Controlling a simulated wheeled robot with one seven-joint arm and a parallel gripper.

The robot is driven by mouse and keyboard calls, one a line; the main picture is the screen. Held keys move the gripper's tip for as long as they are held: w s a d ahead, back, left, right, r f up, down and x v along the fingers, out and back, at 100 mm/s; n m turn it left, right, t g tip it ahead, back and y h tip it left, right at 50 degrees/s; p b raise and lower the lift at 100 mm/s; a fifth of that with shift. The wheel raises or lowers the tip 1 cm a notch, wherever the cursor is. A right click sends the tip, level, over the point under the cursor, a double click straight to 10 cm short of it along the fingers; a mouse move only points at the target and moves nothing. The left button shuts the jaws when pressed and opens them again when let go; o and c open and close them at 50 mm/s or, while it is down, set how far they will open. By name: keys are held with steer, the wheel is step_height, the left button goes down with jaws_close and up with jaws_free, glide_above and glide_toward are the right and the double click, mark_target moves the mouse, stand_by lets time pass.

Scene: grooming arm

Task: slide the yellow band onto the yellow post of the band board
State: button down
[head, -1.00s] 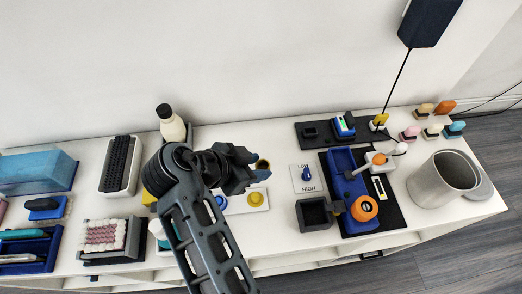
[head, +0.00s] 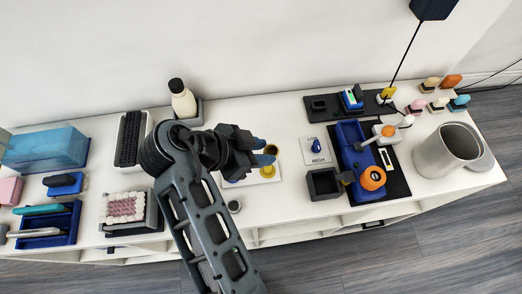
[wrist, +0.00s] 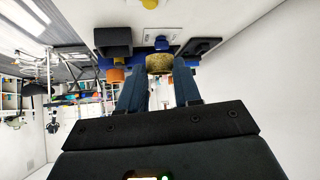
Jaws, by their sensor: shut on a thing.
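My gripper (head: 264,156) is shut on the yellow band (wrist: 160,63), an olive-yellow ring held between the blue-grey fingertips. In the head view the band (head: 271,149) shows just past the fingertips. The white band board (head: 276,180) lies on the counter below, partly hidden by my gripper and arm. Its yellow post (head: 268,171) shows just below the band in the picture. The band is apart from the post and appears above the board. A yellow piece, likely the post, shows at the top edge of the wrist view (wrist: 150,4). The board's left part is mostly hidden.
Right of the board are a LOW/HIGH panel with a blue knob (head: 316,146), a dark open box (head: 323,184) and a blue stand with an orange roll (head: 372,178). A cream bottle (head: 183,100) stands behind my arm. A small round piece (head: 234,206) lies near the front edge.

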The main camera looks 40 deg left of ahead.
steer(key=shift+a+f+m+g+h+b, duration=0.1)
steer(key=shift+a+m+g+h+b, duration=0.15)
steer(key=shift+m+h+b, duration=0.3)
steer(key=shift+a+f+m+g+h+b, duration=0.1)
steer(key=shift+a+m+g+h+b, duration=0.15)
steer(key=shift+m+h+b, duration=0.3)
steer(key=h+b, duration=0.1)
steer(key=b, duration=0.3)
glide_above(264, 168)
steer(key=s+a, duration=0.1)
steer(key=shift+m+g, duration=0.3)
steer(key=shift+m, duration=0.1)
steer(key=shift+s+a+f, duration=0.1)
steer(key=shift+f, duration=1.25)
steer(key=shift+s+a+f, duration=0.1)
steer(key=shift+f, duration=1.2)
steer(key=shift+b, duration=0.4)
steer(key=shift+f+b, duration=1.5)
steer(key=shift+f, duration=0.25)
steer(key=c, duration=0.7)
jaws_free()
